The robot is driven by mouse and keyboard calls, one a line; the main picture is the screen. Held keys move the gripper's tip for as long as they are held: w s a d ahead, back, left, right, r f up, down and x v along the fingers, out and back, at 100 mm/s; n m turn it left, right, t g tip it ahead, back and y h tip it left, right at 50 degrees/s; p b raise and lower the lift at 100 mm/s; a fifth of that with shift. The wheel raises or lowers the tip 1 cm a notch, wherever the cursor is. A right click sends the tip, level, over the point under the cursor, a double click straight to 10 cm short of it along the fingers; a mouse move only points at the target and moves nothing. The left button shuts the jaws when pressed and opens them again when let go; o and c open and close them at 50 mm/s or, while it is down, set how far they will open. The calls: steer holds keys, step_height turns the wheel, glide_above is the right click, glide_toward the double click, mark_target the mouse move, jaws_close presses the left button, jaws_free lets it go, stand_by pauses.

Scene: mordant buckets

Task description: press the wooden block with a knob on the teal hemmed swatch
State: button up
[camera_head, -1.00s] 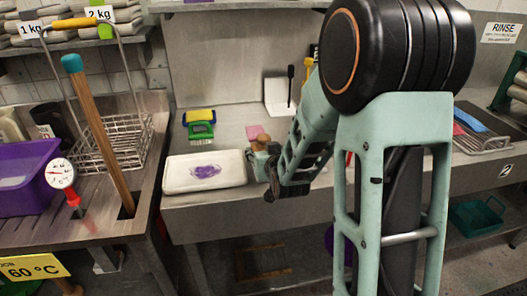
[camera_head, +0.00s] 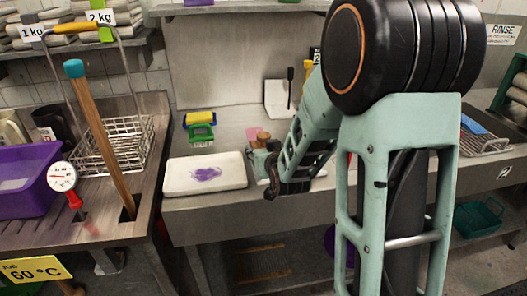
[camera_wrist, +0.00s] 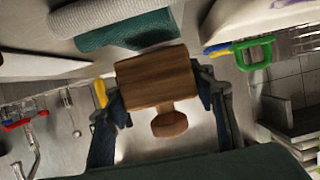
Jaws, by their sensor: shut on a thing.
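My gripper (camera_wrist: 165,103) is shut on the wooden block (camera_wrist: 155,80), with the fingers at its two sides. Its round knob (camera_wrist: 169,122) points toward the wrist camera. A teal cloth piece (camera_wrist: 125,30), probably the teal hemmed swatch, shows beyond the block in the wrist view. The block overlaps its lower edge in the picture; I cannot tell whether they touch. I cannot make the swatch out in the head view.
A white tray (camera_head: 235,184) with a purple patch lies on the counter left of my gripper. A pink piece (camera_head: 253,132) is near the block. A wire basket (camera_head: 115,145) stands left.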

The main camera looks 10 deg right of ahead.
mark_target(263, 134)
steer(key=shift+r+p, duration=1.5)
steer(key=shift+r, duration=1.65)
